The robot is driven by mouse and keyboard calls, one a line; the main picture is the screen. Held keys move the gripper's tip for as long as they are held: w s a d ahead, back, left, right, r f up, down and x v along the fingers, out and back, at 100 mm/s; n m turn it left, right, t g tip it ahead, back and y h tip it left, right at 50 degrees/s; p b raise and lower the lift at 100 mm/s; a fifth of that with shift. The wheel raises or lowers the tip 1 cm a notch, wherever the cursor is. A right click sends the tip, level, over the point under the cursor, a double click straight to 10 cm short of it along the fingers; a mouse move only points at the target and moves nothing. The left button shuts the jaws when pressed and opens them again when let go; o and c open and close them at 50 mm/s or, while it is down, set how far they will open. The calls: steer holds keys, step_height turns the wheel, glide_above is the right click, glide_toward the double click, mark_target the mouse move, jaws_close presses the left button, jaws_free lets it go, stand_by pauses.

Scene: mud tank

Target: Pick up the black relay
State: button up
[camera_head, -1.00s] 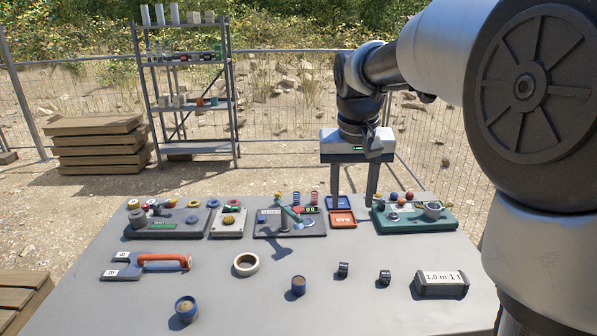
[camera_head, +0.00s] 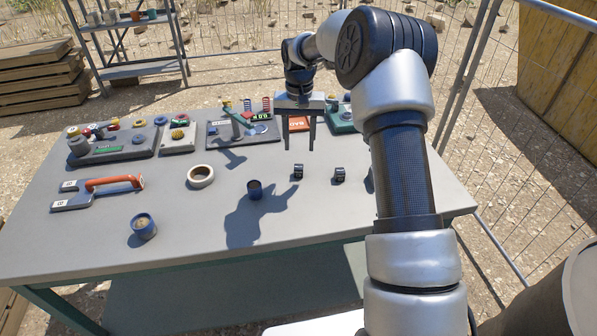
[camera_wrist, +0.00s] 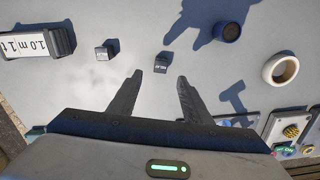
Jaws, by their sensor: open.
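A small black relay (camera_head: 298,171) stands on the grey table, with pale lettering that seems to read RELAY in the wrist view (camera_wrist: 162,62). A second small black block (camera_head: 338,174) of similar size stands to its right; it also shows in the wrist view (camera_wrist: 106,50), and its label is too small to read. My gripper (camera_head: 297,147) is open and empty, fingers pointing down, above the table just behind the relay. In the wrist view the relay lies just beyond the gap between my fingertips (camera_wrist: 160,76), apart from them.
A blue cup-like part (camera_head: 255,189), a cream ring (camera_head: 200,176), another blue round part (camera_head: 143,226) and an orange-handled tool (camera_head: 113,184) lie to the left. A "1.0 m" block (camera_wrist: 40,44) sits beyond the second black block.

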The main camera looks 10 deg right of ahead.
mark_target(299, 166)
step_height(299, 166, down, 8)
steer(key=shift+w+f, duration=0.15)
steer(key=shift+f, duration=0.05)
jaws_close()
stand_by(0.4)
